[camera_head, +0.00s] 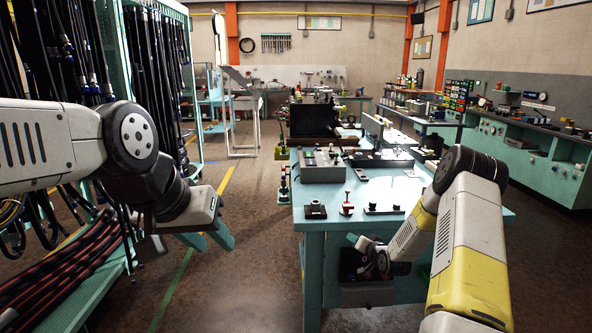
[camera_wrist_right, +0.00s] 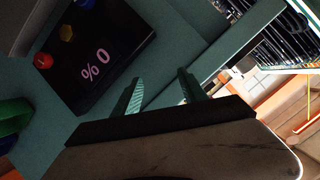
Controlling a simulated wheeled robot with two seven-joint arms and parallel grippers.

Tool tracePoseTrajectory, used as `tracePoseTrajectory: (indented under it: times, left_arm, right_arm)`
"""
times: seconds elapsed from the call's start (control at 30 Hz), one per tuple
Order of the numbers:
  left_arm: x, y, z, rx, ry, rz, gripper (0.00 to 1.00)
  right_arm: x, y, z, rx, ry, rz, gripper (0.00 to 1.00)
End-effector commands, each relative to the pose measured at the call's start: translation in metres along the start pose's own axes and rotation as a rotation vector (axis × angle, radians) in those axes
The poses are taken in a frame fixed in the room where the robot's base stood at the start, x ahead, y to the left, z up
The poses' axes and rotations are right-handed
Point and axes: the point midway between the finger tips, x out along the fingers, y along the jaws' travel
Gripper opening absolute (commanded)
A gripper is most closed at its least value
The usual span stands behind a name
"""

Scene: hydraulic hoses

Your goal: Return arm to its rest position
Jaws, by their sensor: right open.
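My right arm (camera_head: 467,245), white and yellow, reaches down beside the front of the teal workbench (camera_head: 420,185). Its gripper (camera_head: 357,243) is low by the open space under the bench top, partly hidden in the head view. In the right wrist view its two teal fingers (camera_wrist_right: 160,88) stand apart with nothing between them. My left arm (camera_head: 60,140) comes in from the left. Its gripper (camera_head: 208,234) hangs over the floor between the hose rack and the bench. Its teal fingers look apart, with nothing seen between them.
A black box (camera_wrist_right: 97,52) with coloured buttons lies beyond the right fingers. A grey control box (camera_head: 320,168) and small fittings (camera_head: 346,204) stand on the bench. A hose rack (camera_head: 103,40) is close on the left. The floor (camera_head: 240,240) between is clear.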

Motion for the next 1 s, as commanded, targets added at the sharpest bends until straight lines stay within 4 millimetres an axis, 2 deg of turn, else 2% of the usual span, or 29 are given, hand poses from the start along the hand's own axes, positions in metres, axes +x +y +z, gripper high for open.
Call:
tracePoseTrajectory:
  times: [0.03, 0.2, 0.37, 0.5, 0.63, 0.77, 0.87, 1.0]
  left_arm:
    - [0.000, 0.000, 0.000, 0.000, 0.000, 0.000, 0.36]
    - [0.000, 0.000, 0.000, 0.000, 0.000, 0.000, 0.36]
    - [0.000, 0.000, 0.000, 0.000, 0.000, 0.000, 0.36]
    - [0.000, 0.000, 0.000, 0.000, 0.000, 0.000, 0.36]
    - [0.000, 0.000, 0.000, 0.000, 0.000, 0.000, 0.36]
    - [0.000, 0.000, 0.000, 0.000, 0.000, 0.000, 0.36]
    - [0.000, 0.000, 0.000, 0.000, 0.000, 0.000, 0.36]
    - [0.000, 0.000, 0.000, 0.000, 0.000, 0.000, 0.36]
  right_arm:
    - [-0.010, -0.017, -0.022, -0.045, -0.019, 0.014, 0.50]
    - [-0.052, -0.061, -0.068, -0.164, -0.107, 0.086, 0.50]
    - [-0.108, -0.102, -0.101, -0.251, -0.182, 0.150, 0.50]
    - [-0.167, -0.134, -0.118, -0.304, -0.245, 0.197, 0.50]
    - [-0.228, -0.160, -0.123, -0.340, -0.304, 0.228, 0.50]
    - [-0.291, -0.182, -0.118, -0.361, -0.366, 0.245, 0.50]
    - [-0.341, -0.197, -0.107, -0.372, -0.416, 0.244, 0.50]
    - [-0.409, -0.211, -0.083, -0.383, -0.489, 0.225, 0.50]
